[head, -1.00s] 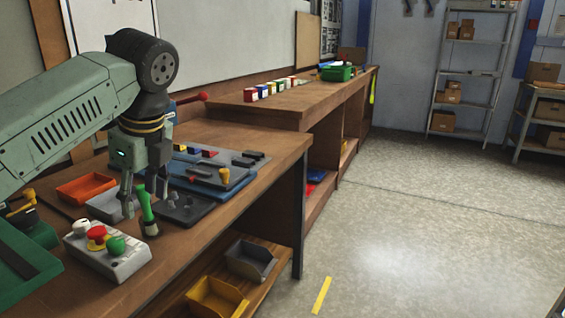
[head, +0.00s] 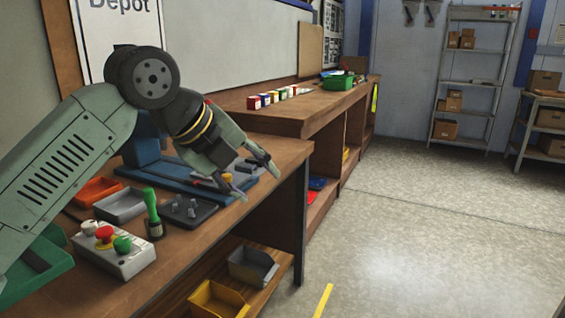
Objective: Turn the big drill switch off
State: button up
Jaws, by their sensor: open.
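My gripper (head: 259,186) is open and empty, pointing down and to the right near the bench's right edge. A blue machine (head: 146,148) with a flat blue base stands on the bench behind it, partly hidden by my arm; it may be the drill. No part of it can be clearly made out as a switch. A light grey control box (head: 126,266) with white, red and green knobs sits at the front left of the bench, clear of the gripper. I cannot tell whether it belongs to the drill.
An orange tray (head: 95,190), a grey tray (head: 119,206) and a dark tray (head: 190,212) are close by. Yellow (head: 216,300) and grey bins (head: 252,265) sit on the lower shelf. The floor at right is open.

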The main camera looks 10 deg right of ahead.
jog(key=s+d+r+m+h, duration=0.3)
jog(key=s+d+r, duration=0.1)
jog(key=shift+s+d+r+g+h, duration=0.2)
jog(key=shift+s+r+g+h, duration=0.1)
jog(key=shift+s+h, duration=0.1)
